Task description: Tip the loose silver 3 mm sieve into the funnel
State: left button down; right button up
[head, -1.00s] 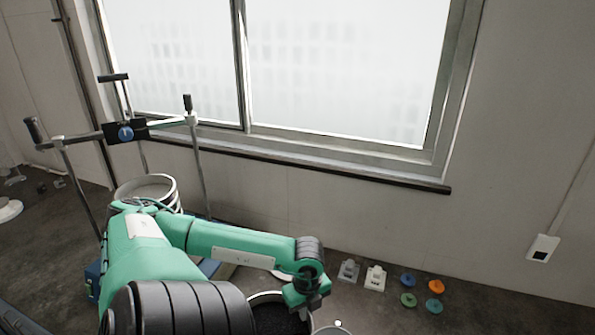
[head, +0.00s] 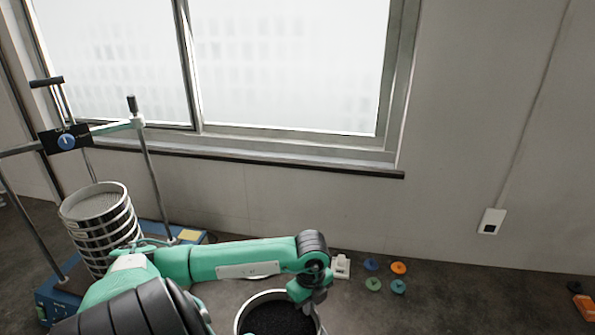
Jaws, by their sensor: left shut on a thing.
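The loose silver sieve (head: 238,318) is at the bottom centre of the head view, cut off by the frame's lower edge. It holds dark granules (head: 276,319) and looks about level. My left gripper (head: 318,302) is at its right rim and shut on it; the fingertips are small and partly hidden by the wrist. No funnel can be made out in this view. My right gripper is not in view.
A sieve shaker with a blue base (head: 48,297) and a stack of sieves (head: 98,203) stands at left. A white block (head: 341,266), a blue disc (head: 371,264), an orange disc (head: 398,268) and green discs (head: 373,284) lie right of my wrist. An orange item (head: 584,307) is at far right.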

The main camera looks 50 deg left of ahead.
pick_arm(q)
jog(key=shift+w+d, duration=4.95)
jog(key=shift+w, duration=1.8)
jog(key=s+a+r+t+h+b, duration=0.4)
jog(key=r+t+h+b, duration=0.3)
jog(key=b, duration=0.6)
jog(key=shift+s+a+r+t+h+b, duration=0.2)
jog(key=shift+s+a+t+h+b, duration=1.2)
jog(key=shift+s+a+b, duration=0.45)
jog(key=shift+s+a+r+t+h+b, duration=0.25)
jog(key=shift+s+a+t+h+b, duration=1.15)
jog(key=shift+s+a+b, duration=0.4)
jog(key=shift+s+a+r+t+h+b, duration=0.2)
jog(key=shift+s+a+t+h+b, duration=1.25)
jog(key=shift+a, duration=0.55)
jog(key=shift+s, duration=0.25)
